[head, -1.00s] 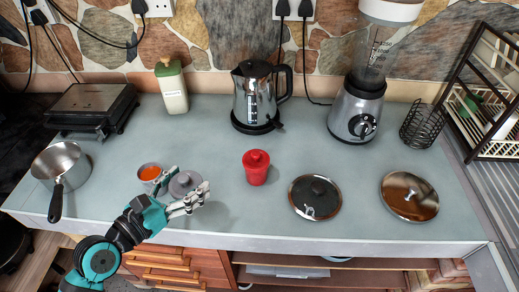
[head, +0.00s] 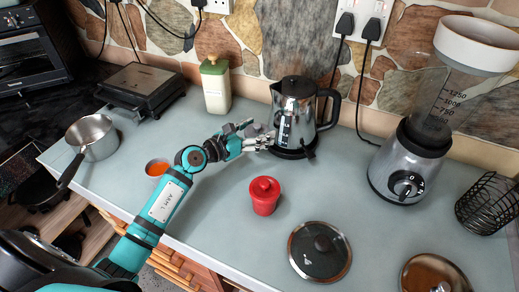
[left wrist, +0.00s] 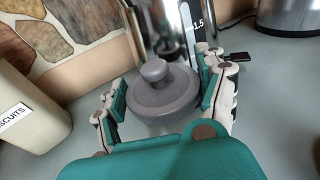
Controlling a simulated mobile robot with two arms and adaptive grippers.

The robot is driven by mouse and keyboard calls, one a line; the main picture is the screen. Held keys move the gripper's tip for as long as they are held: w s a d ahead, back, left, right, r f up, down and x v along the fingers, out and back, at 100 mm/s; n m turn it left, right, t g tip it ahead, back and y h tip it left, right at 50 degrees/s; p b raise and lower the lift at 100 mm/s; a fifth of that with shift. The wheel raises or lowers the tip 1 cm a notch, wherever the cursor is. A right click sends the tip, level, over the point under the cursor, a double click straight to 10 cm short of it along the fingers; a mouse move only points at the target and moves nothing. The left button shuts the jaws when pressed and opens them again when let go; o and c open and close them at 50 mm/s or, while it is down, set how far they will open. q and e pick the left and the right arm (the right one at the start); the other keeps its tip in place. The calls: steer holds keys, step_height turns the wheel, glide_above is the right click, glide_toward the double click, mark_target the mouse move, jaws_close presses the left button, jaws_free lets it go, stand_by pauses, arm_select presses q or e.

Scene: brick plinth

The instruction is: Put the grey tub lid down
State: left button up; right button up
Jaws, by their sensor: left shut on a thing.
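The grey tub lid (left wrist: 160,102), round with a knob on top, sits between the two fingers of my left gripper (left wrist: 164,76) in the left wrist view. The gripper is shut on it. In the head view my left gripper (head: 262,141) is just left of the kettle's base, and the lid (head: 257,129) is mostly hidden behind the fingers. I cannot tell whether the lid touches the counter. The small tub with orange contents (head: 157,168) stands open at the left of the counter (head: 215,215). My right gripper is not in view.
A steel kettle (head: 296,110) stands close to the gripper.

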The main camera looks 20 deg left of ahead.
mark_target(257, 153)
arm_select(q)
steer(key=shift+f, duration=1)
step_height(257, 153, down, 3)
steer(key=shift+w+r+b, duration=0.1)
steer(key=shift+r+b, duration=0.1)
steer(key=shift+b, duration=0.3)
steer(key=shift+f, duration=0.35)
steer(key=shift+f+b, duration=0.35)
steer(key=shift+b, duration=0.05)
steer(key=o, duration=0.8)
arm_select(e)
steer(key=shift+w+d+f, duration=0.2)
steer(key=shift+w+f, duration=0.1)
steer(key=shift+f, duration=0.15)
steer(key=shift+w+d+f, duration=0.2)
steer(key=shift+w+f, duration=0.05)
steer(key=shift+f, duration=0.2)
arm_select(q)
steer(key=shift+r, duration=0.1)
